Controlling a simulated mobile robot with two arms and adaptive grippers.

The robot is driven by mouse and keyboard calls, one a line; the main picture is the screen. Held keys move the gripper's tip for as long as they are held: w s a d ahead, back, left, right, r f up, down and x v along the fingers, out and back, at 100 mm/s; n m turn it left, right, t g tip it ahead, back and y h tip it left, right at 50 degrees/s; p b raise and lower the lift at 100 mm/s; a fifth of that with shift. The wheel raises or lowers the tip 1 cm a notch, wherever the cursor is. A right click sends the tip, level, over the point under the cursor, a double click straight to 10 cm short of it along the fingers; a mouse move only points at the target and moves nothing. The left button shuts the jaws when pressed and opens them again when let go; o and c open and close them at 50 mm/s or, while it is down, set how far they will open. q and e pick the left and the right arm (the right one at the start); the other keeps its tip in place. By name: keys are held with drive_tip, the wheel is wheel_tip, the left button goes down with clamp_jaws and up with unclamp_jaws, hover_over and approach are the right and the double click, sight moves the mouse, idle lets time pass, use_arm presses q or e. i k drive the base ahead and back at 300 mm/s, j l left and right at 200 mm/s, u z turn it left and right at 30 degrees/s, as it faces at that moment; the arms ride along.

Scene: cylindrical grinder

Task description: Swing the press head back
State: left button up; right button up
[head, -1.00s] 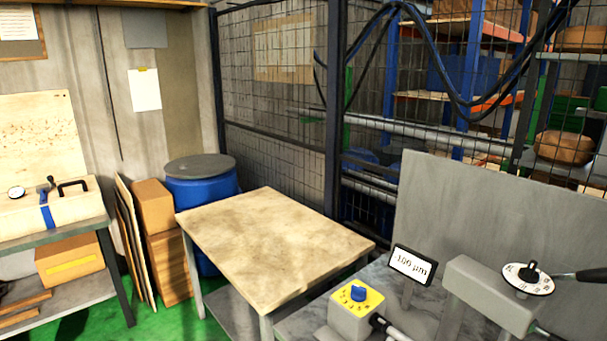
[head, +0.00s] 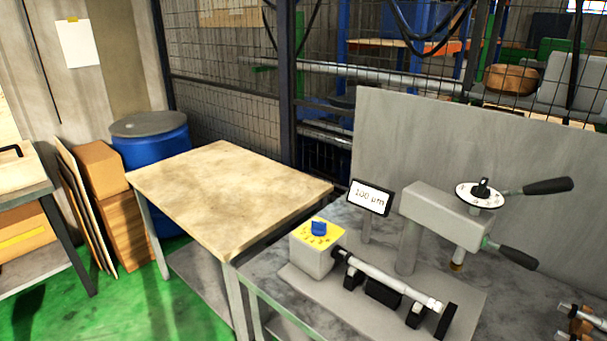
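The press head (head: 440,213) is a grey block on a grey post (head: 408,247) at the right of the machine bench. It carries a round white dial with a black knob (head: 482,191) and two black-handled levers (head: 545,187). A spindle with a brass-coloured tip (head: 457,266) points down from its right end, above and behind the shaft. A metal shaft (head: 395,282) lies below, between a yellow-topped box with a blue knob (head: 318,240) and black supports. A small display (head: 370,197) seems to read 100 µm. Neither gripper is in view.
A grey panel (head: 480,135) stands behind the press. A bare wooden-topped table (head: 230,195) is left of the bench, with a blue barrel (head: 150,150) behind it. Metal rods in a brown holder (head: 580,322) show at the lower right. Green floor is free at lower left.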

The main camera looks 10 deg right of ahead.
sight(443, 214)
drive_tip(key=z, duration=1.3)
drive_tip(key=l+u, duration=0.1)
drive_tip(key=l, duration=0.35)
drive_tip(key=k+l, duration=0.1)
drive_tip(key=l, duration=0.3)
drive_tip(key=k+l+u, duration=0.15)
drive_tip(key=l, duration=0.25)
drive_tip(key=i+l, duration=0.05)
